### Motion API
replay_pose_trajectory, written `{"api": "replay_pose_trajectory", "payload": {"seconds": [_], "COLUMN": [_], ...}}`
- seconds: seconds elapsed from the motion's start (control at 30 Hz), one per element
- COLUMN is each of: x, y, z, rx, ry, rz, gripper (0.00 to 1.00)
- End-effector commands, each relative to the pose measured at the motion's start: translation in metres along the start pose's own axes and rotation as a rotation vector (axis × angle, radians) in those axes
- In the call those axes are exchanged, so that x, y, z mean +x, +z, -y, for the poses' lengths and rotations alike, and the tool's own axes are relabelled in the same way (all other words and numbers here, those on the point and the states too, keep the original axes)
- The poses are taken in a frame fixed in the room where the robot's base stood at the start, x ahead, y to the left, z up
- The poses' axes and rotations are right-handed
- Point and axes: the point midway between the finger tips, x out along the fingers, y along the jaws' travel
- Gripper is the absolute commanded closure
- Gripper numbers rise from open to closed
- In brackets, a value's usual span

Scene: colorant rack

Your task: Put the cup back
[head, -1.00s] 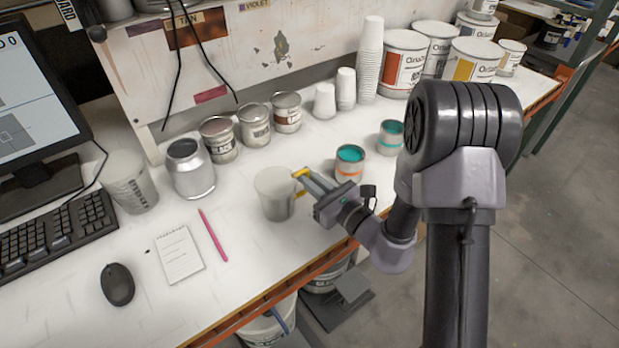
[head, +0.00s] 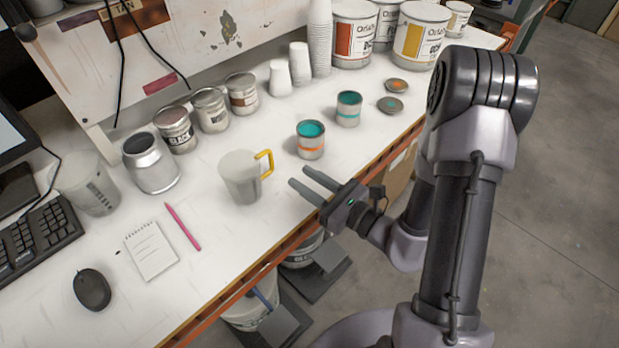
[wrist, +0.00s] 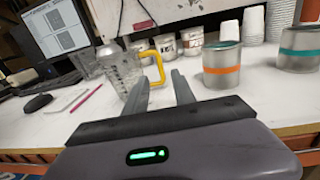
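The cup, a translucent grey measuring cup with a yellow handle (head: 242,177), stands upright on the white bench in the head view, its handle pointing right. In the wrist view the cup (wrist: 122,72) is beyond the fingers, with its yellow handle above the left fingertip. My gripper (head: 307,182) is open and empty. It is to the right of the cup, near the bench's front edge, with clear space between its fingers and the cup in the head view.
Right of the cup stand two open teal paint cans (head: 311,140) (head: 348,108). Behind are a silver can (head: 151,168) and several lidded tins (head: 211,109). A similar clear beaker (head: 86,185) stands near the keyboard. A pink pen (head: 183,227) and notepad (head: 151,249) lie at front left.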

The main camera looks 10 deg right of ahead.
Motion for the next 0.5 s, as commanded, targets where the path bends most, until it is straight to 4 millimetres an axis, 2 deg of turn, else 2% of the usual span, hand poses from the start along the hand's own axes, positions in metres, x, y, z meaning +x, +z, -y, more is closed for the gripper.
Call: {"api": "replay_pose_trajectory", "payload": {"seconds": [0.1,0.17,0.27,0.3,0.33,0.4,0.47,0.5], "x": [-0.01,-0.008,-0.005,-0.012,-0.022,-0.054,-0.085,-0.105], "y": [0.007,0.021,0.066,0.081,0.089,0.095,0.091,0.088], "z": [-0.003,-0.018,-0.08,-0.113,-0.138,-0.18,-0.196,-0.194], "rx": [-0.007,-0.041,-0.19,-0.285,-0.37,-0.599,-0.839,-1.017], "ry": [0.014,0.089,0.38,0.536,0.654,0.904,1.073,1.15], "rz": [0.004,0.016,0.029,0.012,-0.012,-0.105,-0.221,-0.311], "gripper": [0.69,0.69,0.69,0.69,0.69,0.69,0.69,0.69]}}
